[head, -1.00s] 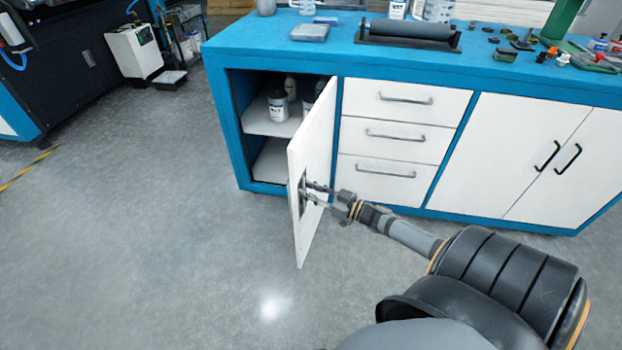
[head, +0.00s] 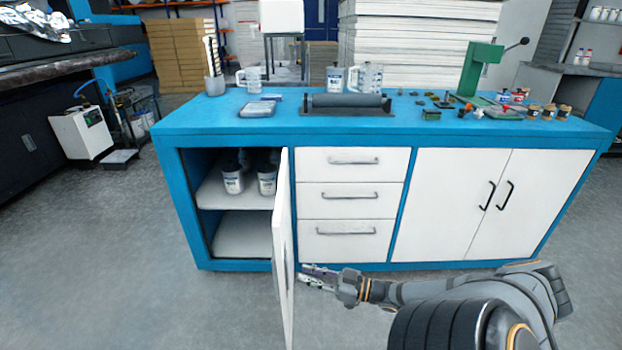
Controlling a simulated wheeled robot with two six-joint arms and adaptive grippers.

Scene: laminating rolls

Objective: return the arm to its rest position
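My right gripper (head: 304,275) reaches in from the right, low in front of the blue workbench's drawers. Its two fingers look spread, with nothing visible between them. The fingertips are just right of the open white cabinet door (head: 281,255); a small gap seems to lie between them, but contact is hard to rule out. The door stands swung out toward me, seen nearly edge-on. My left gripper is not in view.
Inside the open cabinet, white jars (head: 233,180) stand on the upper shelf (head: 212,197). The blue workbench (head: 190,122) carries a dark roller (head: 347,103) and a green press (head: 480,67). Grey floor is free at the left.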

